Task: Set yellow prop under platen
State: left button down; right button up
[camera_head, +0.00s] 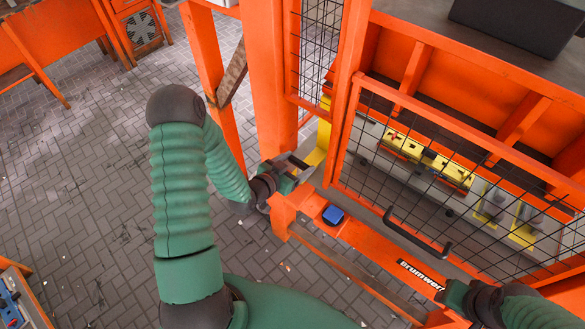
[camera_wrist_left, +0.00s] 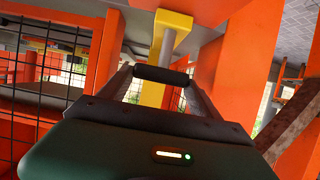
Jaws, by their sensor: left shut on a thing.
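The yellow prop (camera_head: 317,146) stands at the left end of the orange press, by the edge of the mesh door. In the left wrist view it shows a yellow head (camera_wrist_left: 173,20), a grey rod and a yellow lower body (camera_wrist_left: 153,93). My left gripper (camera_head: 291,172) is shut on the prop; a black bar (camera_wrist_left: 161,75) lies between its fingers. An orange surface is close above the prop's head; I cannot tell if it is the platen or if they touch. My right gripper (camera_head: 456,294) is at the lower right by the orange front rail, its fingers unclear.
The mesh door (camera_head: 450,150) has a black handle (camera_head: 415,232) and covers the press front. A blue button (camera_head: 333,215) sits on the orange rail. Orange posts (camera_head: 265,80) stand beside the left arm.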

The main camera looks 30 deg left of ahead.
pick_arm(q)
jog(key=shift+w, duration=1.1)
jog(key=shift+r, duration=0.1)
jog(key=shift+c, duration=1.9)
grip_release()
jog(key=shift+o, duration=1.3)
jog(key=shift+w, duration=0.1)
